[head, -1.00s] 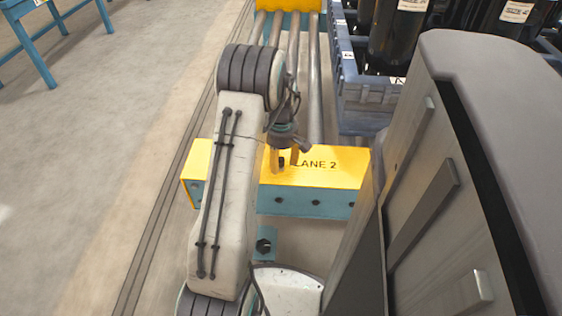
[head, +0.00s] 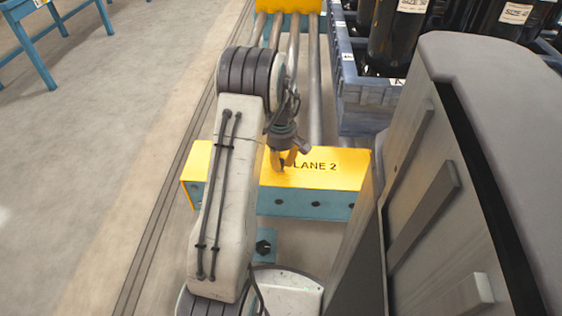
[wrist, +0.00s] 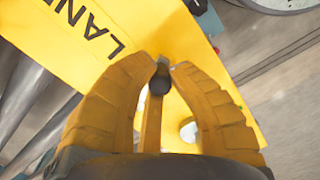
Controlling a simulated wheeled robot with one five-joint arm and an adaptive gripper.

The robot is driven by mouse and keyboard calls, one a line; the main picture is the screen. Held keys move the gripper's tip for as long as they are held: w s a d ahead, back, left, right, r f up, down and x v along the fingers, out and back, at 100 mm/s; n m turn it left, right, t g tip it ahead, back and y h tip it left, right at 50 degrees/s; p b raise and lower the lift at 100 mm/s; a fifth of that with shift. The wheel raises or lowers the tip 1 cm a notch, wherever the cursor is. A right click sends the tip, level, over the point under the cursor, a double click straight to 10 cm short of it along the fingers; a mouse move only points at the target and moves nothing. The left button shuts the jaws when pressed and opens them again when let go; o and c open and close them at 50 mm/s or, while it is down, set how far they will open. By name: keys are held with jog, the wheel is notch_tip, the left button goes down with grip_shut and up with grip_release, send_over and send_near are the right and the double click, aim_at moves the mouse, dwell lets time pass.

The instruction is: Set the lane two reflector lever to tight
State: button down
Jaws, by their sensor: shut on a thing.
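The yellow lane two box (head: 335,178), marked "LANE 2" on its top, lies across the lane in the head view, with a teal front face. My gripper (head: 283,164) is over its top, just left of the lettering. In the wrist view, my gripper's yellow fingers (wrist: 161,72) are closed around a lever with a dark round knob (wrist: 159,82) near their tips. A narrow yellow strip runs from the knob toward the palm. The lever is mostly hidden by the fingers in the head view. I cannot read any tight mark.
Metal pipes (head: 315,90) run away behind the box to another yellow block (head: 288,6). A blue-grey crate (head: 365,105) with black cylinders stands at the right back. A blue stand (head: 38,52) is at the far left, with open floor before it.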

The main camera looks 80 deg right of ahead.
jog(key=shift+w+a+m+p, duration=0.25)
jog(key=shift+w+m+p, duration=0.25)
jog(key=shift+m, duration=0.6)
jog(key=shift+w+a+m, duration=0.1)
jog(key=shift+w+m, duration=0.55)
jog(key=shift+m, duration=0.45)
jog(key=c, duration=1.1)
grip_release()
notch_tip(320, 180, up, 12)
